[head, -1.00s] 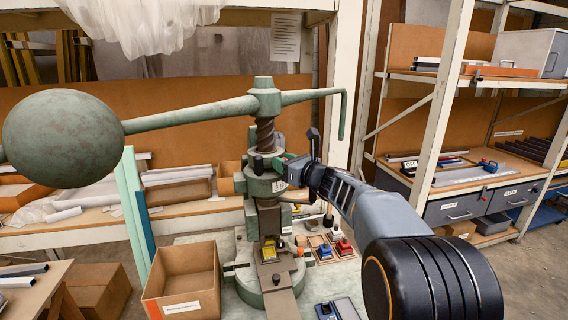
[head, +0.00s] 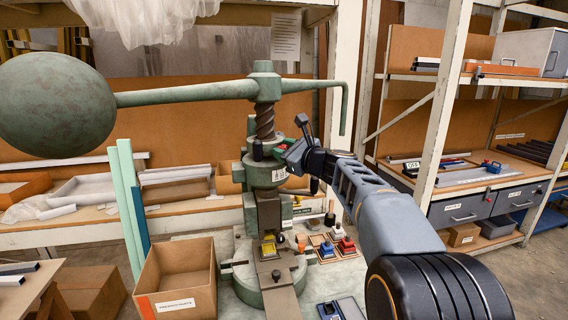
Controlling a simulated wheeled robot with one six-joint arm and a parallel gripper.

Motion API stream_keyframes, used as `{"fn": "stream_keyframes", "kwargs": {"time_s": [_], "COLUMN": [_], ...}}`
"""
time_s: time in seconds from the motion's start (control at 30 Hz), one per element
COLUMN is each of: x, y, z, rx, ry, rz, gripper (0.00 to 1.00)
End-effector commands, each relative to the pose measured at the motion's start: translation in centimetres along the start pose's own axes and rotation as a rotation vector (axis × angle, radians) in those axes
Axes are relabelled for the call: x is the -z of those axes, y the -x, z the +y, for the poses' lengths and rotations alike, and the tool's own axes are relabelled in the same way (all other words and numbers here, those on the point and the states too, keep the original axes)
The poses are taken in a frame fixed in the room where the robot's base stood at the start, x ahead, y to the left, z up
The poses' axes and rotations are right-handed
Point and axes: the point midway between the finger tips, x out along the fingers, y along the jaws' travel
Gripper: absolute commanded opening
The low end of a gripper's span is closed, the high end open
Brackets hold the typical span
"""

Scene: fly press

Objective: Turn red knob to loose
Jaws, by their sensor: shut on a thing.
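The green fly press (head: 264,172) stands in the middle of the head view. A small patch of red, likely the red knob (head: 281,149), shows at the right side of its collar, just below the screw. My gripper (head: 284,154) comes in from the right and is shut on the knob. The fingers and wrist hide most of the knob. The fingertips are too small to make out clearly. A black part on my wrist leans up and to the left.
The press's lever with a big ball (head: 57,104) reaches left, and its bent handle (head: 345,108) hangs above my arm. An open cardboard box (head: 176,278) stands front left. Small red, yellow and blue pieces (head: 346,246) lie at the press's base.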

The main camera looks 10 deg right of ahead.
Motion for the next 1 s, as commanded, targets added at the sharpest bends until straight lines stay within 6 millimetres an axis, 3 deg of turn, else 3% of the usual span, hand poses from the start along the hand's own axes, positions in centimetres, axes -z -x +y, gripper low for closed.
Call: {"fn": "stream_keyframes", "kwargs": {"time_s": [1.0], "x": [0.44], "y": [-0.02], "z": [0.43], "rx": [-0.001], "ry": [0.922], "rz": [-0.001], "gripper": [0.10]}}
